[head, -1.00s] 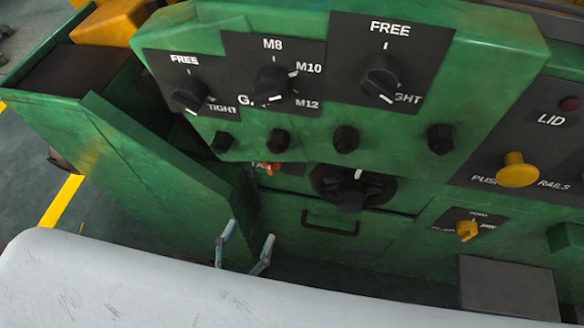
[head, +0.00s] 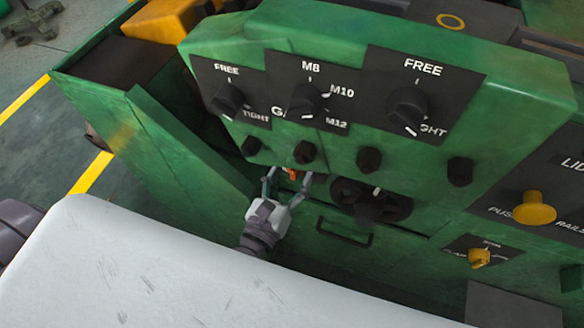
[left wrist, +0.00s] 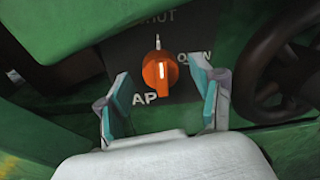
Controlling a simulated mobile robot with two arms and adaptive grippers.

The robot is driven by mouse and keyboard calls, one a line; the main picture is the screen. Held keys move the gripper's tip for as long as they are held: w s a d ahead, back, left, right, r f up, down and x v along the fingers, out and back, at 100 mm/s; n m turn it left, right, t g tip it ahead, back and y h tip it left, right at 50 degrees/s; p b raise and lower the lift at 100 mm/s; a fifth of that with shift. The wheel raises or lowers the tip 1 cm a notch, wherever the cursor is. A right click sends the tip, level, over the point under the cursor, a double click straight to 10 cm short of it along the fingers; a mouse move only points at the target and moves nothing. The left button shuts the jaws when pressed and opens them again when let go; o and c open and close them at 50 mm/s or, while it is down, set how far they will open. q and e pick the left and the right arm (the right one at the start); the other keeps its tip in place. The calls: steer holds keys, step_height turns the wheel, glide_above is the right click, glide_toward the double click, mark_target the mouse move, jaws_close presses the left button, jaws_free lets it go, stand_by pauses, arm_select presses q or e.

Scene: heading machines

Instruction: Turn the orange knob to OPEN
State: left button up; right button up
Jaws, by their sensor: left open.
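The orange knob (left wrist: 160,74) sits on a dark plate (left wrist: 182,40) in the left wrist view. Its white mark points up toward the label SHUT; OPEN (left wrist: 194,53) is at the upper right and a partly covered label ending in AP at the lower left. In the head view the knob (head: 292,174) is a small orange patch below the row of dark bolts. My left gripper (left wrist: 165,92) is open, its fingers on either side of the knob with visible gaps. It also shows in the head view (head: 287,188), reaching up to the knob. My right gripper is out of view.
A dark handwheel (head: 371,203) is close to the right of the knob. A drawer handle (head: 344,232) is below it. A green wall (head: 180,175) stands to the left. Black selector knobs, including one under M8 (head: 305,101), are above.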

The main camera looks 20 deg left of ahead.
arm_select(q)
steer(key=shift+w, duration=0.4)
